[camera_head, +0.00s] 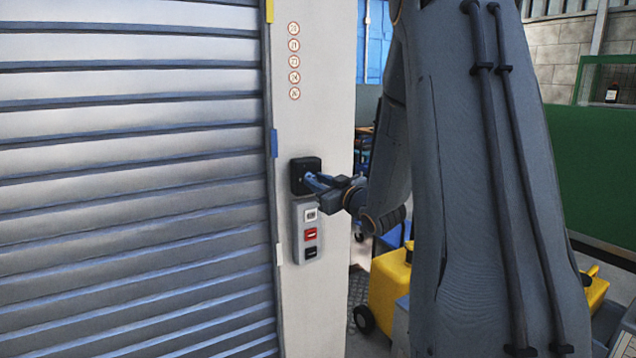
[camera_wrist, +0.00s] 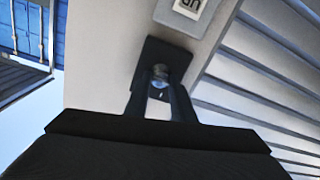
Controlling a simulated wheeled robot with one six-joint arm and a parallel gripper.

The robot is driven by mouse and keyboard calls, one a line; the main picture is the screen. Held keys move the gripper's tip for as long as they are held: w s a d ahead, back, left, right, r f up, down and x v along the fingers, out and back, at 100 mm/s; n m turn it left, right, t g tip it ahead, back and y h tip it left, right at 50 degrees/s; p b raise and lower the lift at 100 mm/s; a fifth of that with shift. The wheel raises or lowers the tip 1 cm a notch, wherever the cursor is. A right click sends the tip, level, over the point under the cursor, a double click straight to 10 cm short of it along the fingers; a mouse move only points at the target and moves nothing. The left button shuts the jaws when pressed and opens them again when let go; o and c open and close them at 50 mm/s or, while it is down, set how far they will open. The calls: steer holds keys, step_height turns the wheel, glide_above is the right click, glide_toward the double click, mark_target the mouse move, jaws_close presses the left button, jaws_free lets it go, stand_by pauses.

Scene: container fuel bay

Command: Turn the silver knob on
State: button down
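The silver knob (camera_wrist: 160,74) sits on a black square plate (camera_head: 298,173) on the pale wall panel, above a grey button box. In the wrist view the knob shows between the tips of my gripper (camera_wrist: 160,88). The two fingers stand apart, one on each side of the knob's lower part; I cannot tell whether they touch it. In the head view my gripper (camera_head: 313,182) reaches the plate from the right, and its fingers hide the knob.
The grey button box (camera_head: 296,230) with white, red and dark buttons is just below the plate. A ribbed roller shutter (camera_head: 130,180) fills the left. A yellow wheeled machine (camera_head: 388,285) stands at the lower right, behind my arm.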

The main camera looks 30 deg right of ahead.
stand_by(0.3)
steer(key=m+p, duration=0.2)
steer(key=m, duration=0.3)
steer(key=shift+m+p, duration=0.3)
steer(key=shift+m, duration=0.1)
steer(key=m+p, duration=0.2)
steer(key=m, duration=0.4)
steer(key=shift+d, duration=0.1)
steer(key=shift+f+m, duration=0.1)
steer(key=shift+m, duration=0.2)
steer(key=c, duration=1.5)
jaws_free()
steer(key=shift+s+d+f+b, duration=0.1)
steer(key=shift+s+b, duration=0.4)
steer(key=shift+s, duration=1.5)
steer(key=shift+s+d+f+b, duration=0.1)
steer(key=shift+s+b, duration=0.4)
steer(key=shift+s, duration=1.45)
